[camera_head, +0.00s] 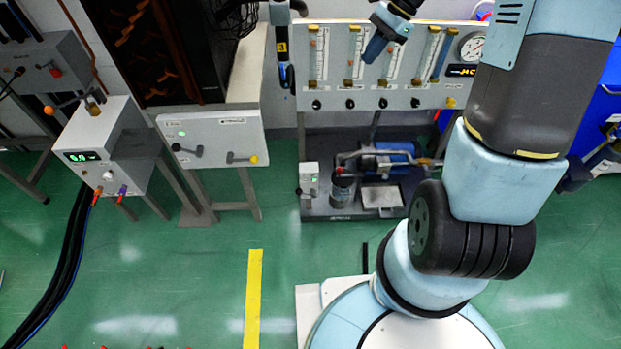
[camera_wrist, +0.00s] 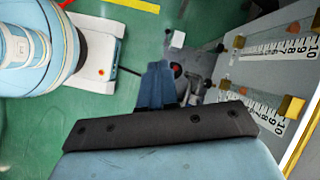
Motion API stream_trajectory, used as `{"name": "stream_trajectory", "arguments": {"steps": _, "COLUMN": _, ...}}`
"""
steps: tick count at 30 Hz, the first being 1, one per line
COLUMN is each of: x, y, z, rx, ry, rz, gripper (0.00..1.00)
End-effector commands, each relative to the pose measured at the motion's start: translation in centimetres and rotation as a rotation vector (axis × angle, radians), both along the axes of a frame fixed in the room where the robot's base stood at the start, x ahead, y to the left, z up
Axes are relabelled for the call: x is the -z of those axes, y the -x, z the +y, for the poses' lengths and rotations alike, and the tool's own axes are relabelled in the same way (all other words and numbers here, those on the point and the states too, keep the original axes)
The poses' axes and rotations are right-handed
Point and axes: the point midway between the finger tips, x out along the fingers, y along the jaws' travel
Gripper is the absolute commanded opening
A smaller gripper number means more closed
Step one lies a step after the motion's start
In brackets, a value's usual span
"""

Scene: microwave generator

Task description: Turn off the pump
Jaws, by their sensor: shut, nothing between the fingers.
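The pump with its blue motor (camera_head: 395,157) sits on a low dark platform (camera_head: 350,207) below the flow-meter panel. A small light-grey box (camera_head: 309,178) with a green light and a dark switch stands at the platform's left end. My gripper (camera_head: 373,52) is high in front of the panel's glass tubes, well above the pump, with its blue fingers pointing down. In the wrist view my gripper (camera_wrist: 156,68) is shut and empty. Its fingers hide part of the pump area there. A pale box top (camera_wrist: 178,39) shows beyond the fingertips.
The flow-meter panel (camera_head: 424,97) carries several tubes, black knobs and a round gauge (camera_head: 472,46). To the left stand a white control panel (camera_head: 212,138) with handles and a unit with a green display (camera_head: 80,156).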

Motion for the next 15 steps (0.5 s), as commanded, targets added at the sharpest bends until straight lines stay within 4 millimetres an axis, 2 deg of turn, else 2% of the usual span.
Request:
{"name": "stream_trajectory", "arguments": {"steps": 1, "x": 1.5, "y": -0.7, "z": -0.1, "rx": 0.039, "ry": -0.018, "rz": 0.038, "gripper": 0.00}}
{"name": "stream_trajectory", "arguments": {"steps": 6, "x": 6.2, "y": -2.9, "z": -0.3, "rx": 0.175, "ry": -0.076, "rz": 0.163, "gripper": 0.00}}
{"name": "stream_trajectory", "arguments": {"steps": 15, "x": 15.2, "y": -5.5, "z": -0.6, "rx": 0.417, "ry": -0.171, "rz": 0.392, "gripper": 0.00}}
